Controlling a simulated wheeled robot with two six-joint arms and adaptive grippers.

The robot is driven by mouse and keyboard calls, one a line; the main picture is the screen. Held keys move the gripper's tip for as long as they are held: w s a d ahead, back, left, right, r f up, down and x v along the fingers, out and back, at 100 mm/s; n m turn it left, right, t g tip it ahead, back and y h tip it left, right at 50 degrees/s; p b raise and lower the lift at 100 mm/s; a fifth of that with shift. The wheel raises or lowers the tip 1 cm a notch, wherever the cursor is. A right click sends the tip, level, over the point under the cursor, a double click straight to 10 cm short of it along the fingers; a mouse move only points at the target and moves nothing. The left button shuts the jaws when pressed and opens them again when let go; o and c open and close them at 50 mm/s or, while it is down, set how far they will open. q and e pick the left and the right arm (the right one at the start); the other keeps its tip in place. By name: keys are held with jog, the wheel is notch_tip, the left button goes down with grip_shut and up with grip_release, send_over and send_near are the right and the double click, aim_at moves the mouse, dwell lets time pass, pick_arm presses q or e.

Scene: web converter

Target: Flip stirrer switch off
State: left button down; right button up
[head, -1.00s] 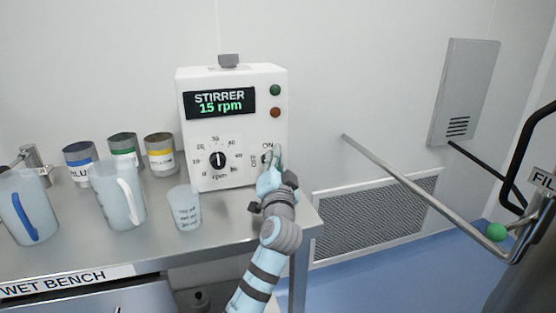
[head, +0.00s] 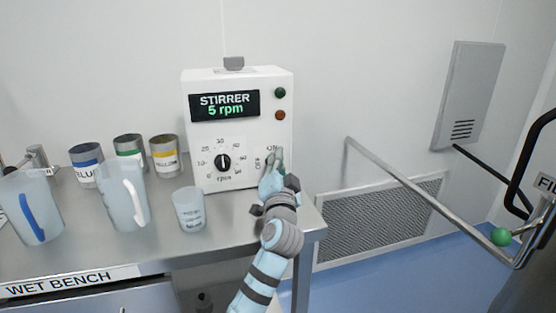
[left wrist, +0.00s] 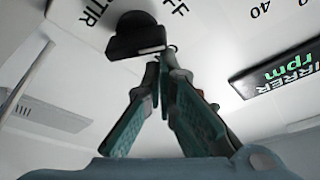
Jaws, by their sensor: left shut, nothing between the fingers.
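The white stirrer box (head: 205,150) stands on the metal wet bench (head: 240,233), against the wall. Its display (head: 225,106) reads 5 rpm. A black dial (head: 223,162) is on its front, with ON/OFF lettering to the dial's right. My left gripper (head: 276,158) is shut and empty in front of that lettering, hiding the switch in the head view. In the left wrist view a black switch (left wrist: 135,38) sits beside lettering ending in FF. My left fingertips (left wrist: 162,58) are close beside it; I cannot tell whether they touch. My right gripper is not in view.
A small beaker (head: 189,212) stands in front of the stirrer. Jugs (head: 122,195) and colour-banded cans (head: 164,157) are further left. A metal rail (head: 420,192) and floor are to the right.

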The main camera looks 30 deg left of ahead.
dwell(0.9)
pick_arm(q)
jog(key=shift+r, duration=0.25)
jog(key=s+d+p, duration=0.2)
jog(key=s+d, duration=0.4)
jog(key=d, duration=0.1)
jog(key=shift+d+p, duration=0.35)
jog(key=shift+p, duration=0.05)
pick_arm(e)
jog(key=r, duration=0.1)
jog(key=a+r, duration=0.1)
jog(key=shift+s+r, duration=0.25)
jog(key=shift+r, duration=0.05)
pick_arm(q)
jog(key=shift+w, duration=0.1)
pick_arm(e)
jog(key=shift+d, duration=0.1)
